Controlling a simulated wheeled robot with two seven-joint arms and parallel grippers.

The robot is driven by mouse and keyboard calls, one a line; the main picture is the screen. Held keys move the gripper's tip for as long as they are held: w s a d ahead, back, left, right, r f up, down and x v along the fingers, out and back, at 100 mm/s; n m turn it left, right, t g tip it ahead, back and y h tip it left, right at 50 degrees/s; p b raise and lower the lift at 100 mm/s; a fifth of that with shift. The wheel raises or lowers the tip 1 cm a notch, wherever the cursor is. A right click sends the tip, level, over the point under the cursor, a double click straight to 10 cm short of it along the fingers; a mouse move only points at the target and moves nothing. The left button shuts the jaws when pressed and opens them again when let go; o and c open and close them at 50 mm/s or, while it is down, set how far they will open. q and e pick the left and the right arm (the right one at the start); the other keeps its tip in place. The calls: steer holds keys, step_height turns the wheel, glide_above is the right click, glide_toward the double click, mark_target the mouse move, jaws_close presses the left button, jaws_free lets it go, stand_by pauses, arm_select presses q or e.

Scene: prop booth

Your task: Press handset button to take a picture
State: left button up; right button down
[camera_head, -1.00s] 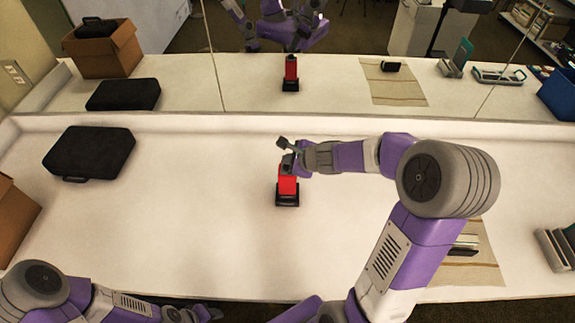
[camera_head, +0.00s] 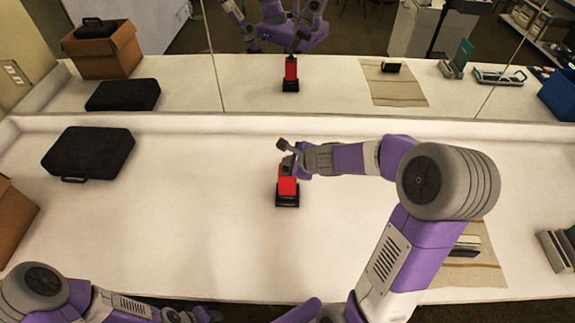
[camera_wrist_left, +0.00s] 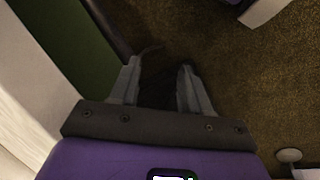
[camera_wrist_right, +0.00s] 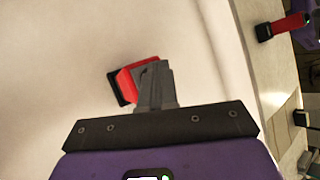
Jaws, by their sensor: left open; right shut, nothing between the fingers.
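The red handset (camera_head: 287,186) stands upright on its black base in the middle of the white counter. My right gripper (camera_head: 289,164) is shut and empty at the handset's top and hides part of it. In the right wrist view the shut fingertips (camera_wrist_right: 154,68) overlap the red handset (camera_wrist_right: 128,80); I cannot tell whether they touch it. The button is hidden. My left gripper is open and empty, low at the counter's front edge; its spread fingers show in the left wrist view (camera_wrist_left: 157,72) above the brown floor.
A black case (camera_head: 88,152) lies at the left, beside a cardboard box (camera_head: 14,222). A striped cloth (camera_head: 478,262) with a dark item lies at the right, partly behind my right arm. A mirror (camera_head: 330,85) runs along the back. The counter around the handset is clear.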

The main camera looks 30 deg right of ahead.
steer(key=shift+f+b, duration=0.3)
steer(key=shift+f, duration=0.2)
steer(key=shift+r, duration=0.1)
steer(key=shift+r+p, duration=0.35)
steer(key=shift+p, duration=0.25)
steer(key=shift+r+p, duration=0.4)
steer(key=shift+r, duration=0.1)
steer(key=shift+d, duration=0.1)
steer(key=shift+r, duration=0.1)
step_height(320, 180, up, 5)
steer(key=p, duration=0.5)
